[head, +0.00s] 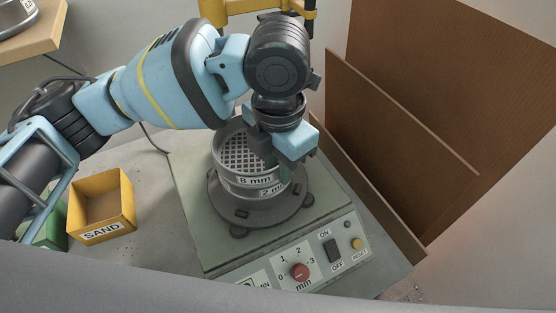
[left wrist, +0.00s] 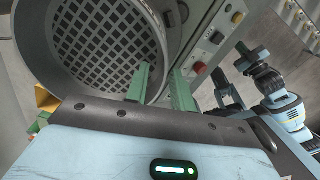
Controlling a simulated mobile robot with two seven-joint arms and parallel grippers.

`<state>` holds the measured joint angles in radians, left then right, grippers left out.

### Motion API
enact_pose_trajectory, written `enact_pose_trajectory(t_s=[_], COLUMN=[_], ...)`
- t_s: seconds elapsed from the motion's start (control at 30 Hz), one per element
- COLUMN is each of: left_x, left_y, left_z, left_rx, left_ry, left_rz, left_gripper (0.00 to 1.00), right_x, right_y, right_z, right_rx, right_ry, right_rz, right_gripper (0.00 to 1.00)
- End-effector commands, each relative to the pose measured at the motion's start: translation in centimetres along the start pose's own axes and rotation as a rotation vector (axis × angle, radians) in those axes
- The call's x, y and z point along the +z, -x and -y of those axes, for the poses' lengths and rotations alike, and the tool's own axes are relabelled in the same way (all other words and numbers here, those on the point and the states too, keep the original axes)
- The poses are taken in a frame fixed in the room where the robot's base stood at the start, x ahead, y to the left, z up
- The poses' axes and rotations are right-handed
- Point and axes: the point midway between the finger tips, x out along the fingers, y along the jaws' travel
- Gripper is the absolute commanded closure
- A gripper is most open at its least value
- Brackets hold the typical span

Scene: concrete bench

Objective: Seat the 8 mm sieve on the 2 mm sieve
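The 8 mm sieve (head: 252,181), a grey round sieve with a coarse square mesh, stands on the 2 mm sieve (head: 271,191) on the shaker's round base. It looks level, with no clear gap between the two. The 8 mm sieve fills the upper left of the left wrist view (left wrist: 95,50). My left gripper (head: 279,160) is at its right rim, pointing down. Its green fingers (left wrist: 161,84) straddle the wall, one inside and one outside, with space between them. My right arm shows at the right of the left wrist view; its gripper (left wrist: 226,90) is too small to read.
The green shaker (head: 205,220) has a front panel with a red dial (head: 299,271) and switches. A yellow SAND bin (head: 103,207) and a green bin (head: 52,228) stand to the left. Brown boards (head: 390,120) rise behind on the right. Bare bench lies around the bins.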

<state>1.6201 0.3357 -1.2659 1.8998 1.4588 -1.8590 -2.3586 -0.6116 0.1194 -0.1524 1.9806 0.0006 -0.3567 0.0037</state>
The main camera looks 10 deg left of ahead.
Motion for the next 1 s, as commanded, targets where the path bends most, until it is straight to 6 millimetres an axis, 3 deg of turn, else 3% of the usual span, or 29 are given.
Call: enact_pose_trajectory(t_s=[0.37, 0.8, 1.0], left_x=[0.0, 0.1, 0.0], left_y=[0.3, 6.6, 7.8], left_z=[0.0, 0.0, 0.0], left_rx=[-0.001, 0.001, 0.0], left_ry=[0.0, 0.001, 0.0], left_rz=[0.0, 0.002, -0.001], left_gripper=[0.72, 0.72, 0.72], right_x=[-0.1, -0.3, -0.2], right_y=[0.0, 0.1, 0.1], right_z=[0.3, 0.0, -0.1], right_rx=[0.0, 0.001, 0.001], right_ry=[-0.012, -0.002, 0.004], right_rz=[-0.001, -0.006, -0.004], right_gripper=[1.0, 1.0, 1.0])
